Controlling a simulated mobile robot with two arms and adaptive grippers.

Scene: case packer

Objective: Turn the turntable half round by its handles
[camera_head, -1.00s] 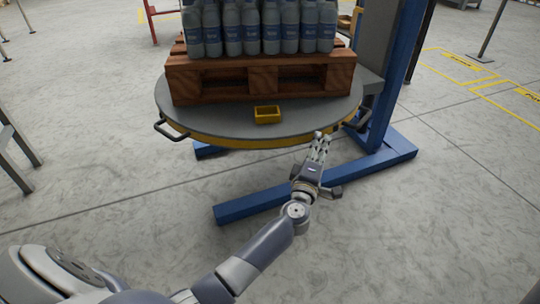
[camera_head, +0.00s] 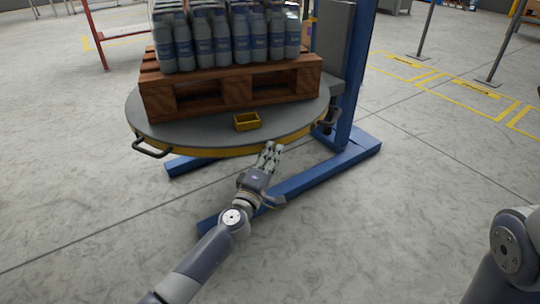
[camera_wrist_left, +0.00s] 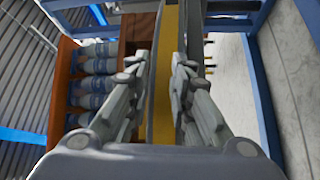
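The turntable (camera_head: 200,138) is a round grey disc with a yellow rim. One dark loop handle (camera_head: 152,149) sticks out at its front left, and another handle (camera_head: 329,120) at its right. My left gripper (camera_head: 271,154) is just in front of the rim, between the handles and nearer the right one. In the left wrist view the left gripper (camera_wrist_left: 162,80) has its fingers apart, with the yellow rim (camera_wrist_left: 167,45) seen between them. I see no handle between the fingers. My right gripper is out of view; only part of my right arm shows at lower right.
A wooden pallet (camera_head: 235,92) with several grey bottles (camera_head: 205,45) stands on the turntable. A small yellow box (camera_head: 246,122) sits near its front edge. Blue frame legs (camera_head: 310,175) lie low on the floor, with a blue post (camera_head: 357,70) at right. The floor in front is clear.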

